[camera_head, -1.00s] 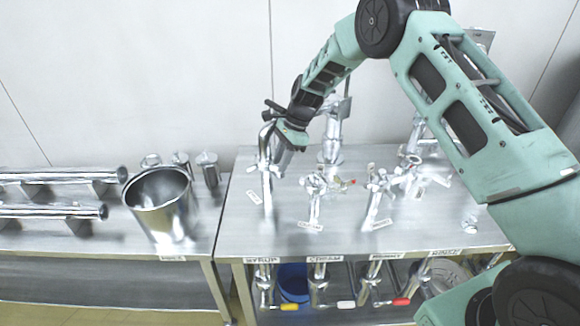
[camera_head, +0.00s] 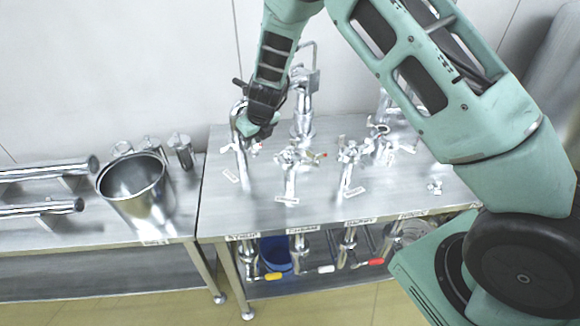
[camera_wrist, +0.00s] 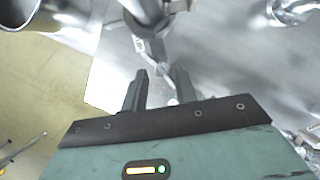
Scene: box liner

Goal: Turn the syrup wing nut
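The leftmost station on the steel table has a tall chrome pipe (camera_head: 241,158); the front label (camera_head: 242,237) under it appears to read SYRUP. My gripper (camera_head: 247,140) is at the upper part of this pipe and partly covers it. A small shiny fitting (camera_head: 254,150), perhaps the wing nut, shows beside the gripper. In the wrist view my gripper (camera_wrist: 160,82) has its two dark fingers apart. The pipe fitting (camera_wrist: 152,45) lies just ahead of the fingertips, and a small bright part shows between the fingers. I cannot tell whether they touch it.
Similar chrome stations, including one with a wing-handled valve (camera_head: 291,157), stand close on the right. A steel pot (camera_head: 135,195) and several lidded cups stand on the left table, with horizontal pipes (camera_head: 40,208). A blue bucket (camera_head: 275,252) is below the table.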

